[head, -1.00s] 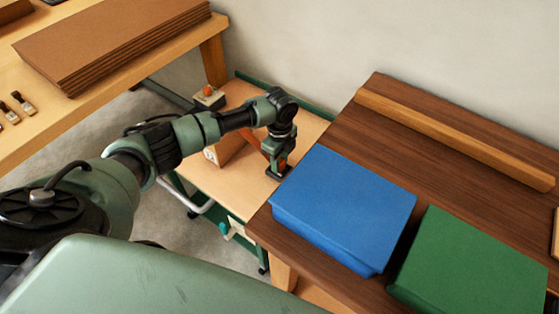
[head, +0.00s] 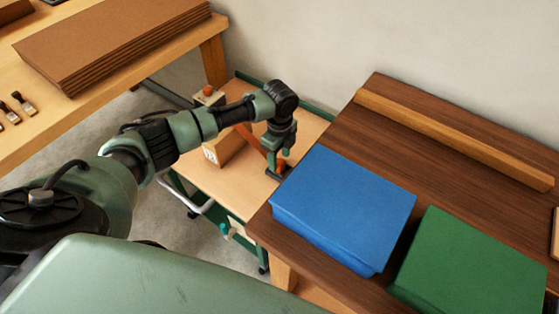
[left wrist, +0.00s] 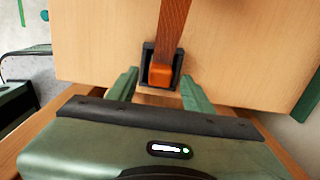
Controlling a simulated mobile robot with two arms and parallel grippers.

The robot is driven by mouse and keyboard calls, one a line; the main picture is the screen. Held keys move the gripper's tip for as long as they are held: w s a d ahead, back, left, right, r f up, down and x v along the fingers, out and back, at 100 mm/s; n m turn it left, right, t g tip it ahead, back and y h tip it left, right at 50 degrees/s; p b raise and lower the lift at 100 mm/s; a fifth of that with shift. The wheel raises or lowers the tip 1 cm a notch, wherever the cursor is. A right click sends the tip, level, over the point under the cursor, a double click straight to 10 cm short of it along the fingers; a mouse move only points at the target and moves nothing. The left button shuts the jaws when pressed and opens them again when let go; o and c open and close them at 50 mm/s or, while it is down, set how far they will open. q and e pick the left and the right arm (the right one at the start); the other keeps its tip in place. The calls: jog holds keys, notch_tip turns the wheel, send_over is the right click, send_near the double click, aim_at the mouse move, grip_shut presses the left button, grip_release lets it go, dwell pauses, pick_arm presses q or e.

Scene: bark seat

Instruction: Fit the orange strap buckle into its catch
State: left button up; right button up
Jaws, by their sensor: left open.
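The orange buckle (left wrist: 160,74) is at the end of a brown-orange strap (left wrist: 172,30) in the left wrist view. It lies within the dark U-shaped catch (left wrist: 147,58) on the light wooden top; how deep it sits is hard to tell. My left gripper (left wrist: 158,82) is open, with its green fingers spread on either side of the catch and apart from the buckle. In the head view, my left gripper (head: 272,158) is just above the catch (head: 277,172), and the strap (head: 246,132) slants down toward it. The right gripper is out of view.
The cart top (head: 210,178) has a wooden block (head: 222,150) beside the strap. A dark table (head: 345,130) with a blue box (head: 340,205) and a green box (head: 470,265) stands close at right. A bench with brown sheets (head: 110,40) is at left.

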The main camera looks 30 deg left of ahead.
aim_at(279, 162)
pick_arm(q)
notch_tip(279, 162, up, 10)
dwell(0.3)
dwell(0.4)
